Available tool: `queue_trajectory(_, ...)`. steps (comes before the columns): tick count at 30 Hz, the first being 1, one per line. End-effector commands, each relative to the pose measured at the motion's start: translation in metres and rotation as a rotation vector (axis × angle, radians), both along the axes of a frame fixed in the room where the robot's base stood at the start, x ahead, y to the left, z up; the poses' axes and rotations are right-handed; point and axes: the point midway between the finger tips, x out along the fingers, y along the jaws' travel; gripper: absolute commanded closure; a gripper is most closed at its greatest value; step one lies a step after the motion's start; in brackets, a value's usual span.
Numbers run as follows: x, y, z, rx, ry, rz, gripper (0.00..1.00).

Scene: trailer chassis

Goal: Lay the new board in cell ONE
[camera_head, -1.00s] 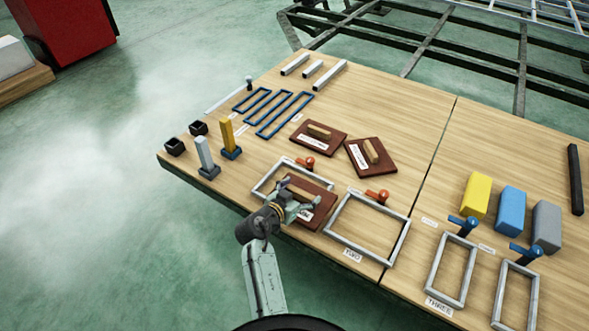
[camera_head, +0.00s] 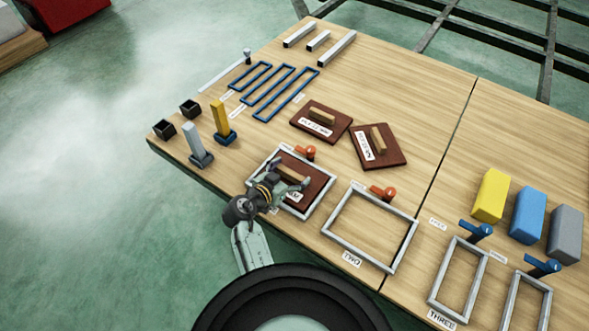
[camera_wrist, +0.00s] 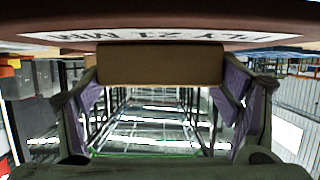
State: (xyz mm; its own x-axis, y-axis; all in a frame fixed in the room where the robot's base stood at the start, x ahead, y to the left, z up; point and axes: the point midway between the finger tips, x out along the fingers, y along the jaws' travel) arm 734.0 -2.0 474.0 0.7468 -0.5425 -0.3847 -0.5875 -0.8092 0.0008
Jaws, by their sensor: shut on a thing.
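My gripper (camera_head: 288,187) is shut on the wooden grip block (camera_wrist: 160,64) of a dark red-brown board (camera_head: 310,165). In the wrist view the board's underside-up label seems to read PLY 21 MM. The board lies within the outline of the leftmost large grey frame (camera_head: 262,165), left of the frame labelled TWO (camera_head: 398,262); its own label is mostly hidden by my arm. I cannot tell whether the board rests inside this frame or hovers just above it. An orange-red lever (camera_head: 308,153) is at the frame's far edge.
Two similar boards (camera_head: 335,132) (camera_head: 395,155) with grip blocks lie behind. Another orange-red lever (camera_head: 383,193) is on frame TWO. Yellow and grey posts (camera_head: 220,118) (camera_head: 192,138) stand left. Smaller frames with blue levers (camera_head: 478,232) and coloured blocks (camera_head: 490,195) are on the right.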

Motion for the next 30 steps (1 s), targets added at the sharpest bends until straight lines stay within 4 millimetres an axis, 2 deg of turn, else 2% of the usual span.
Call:
queue_trajectory(11,-0.0025,0.0016,-0.0050,0.000,-0.004,-0.001,0.59)
queue_trajectory(12,-0.0028,0.0016,-0.0054,0.000,-0.001,-0.001,0.16)
queue_trajectory(19,-0.0028,0.0015,-0.0047,0.000,-0.001,-0.001,0.00)
queue_trajectory(30,-0.0027,0.0016,-0.0025,0.000,-0.001,-0.001,0.00)
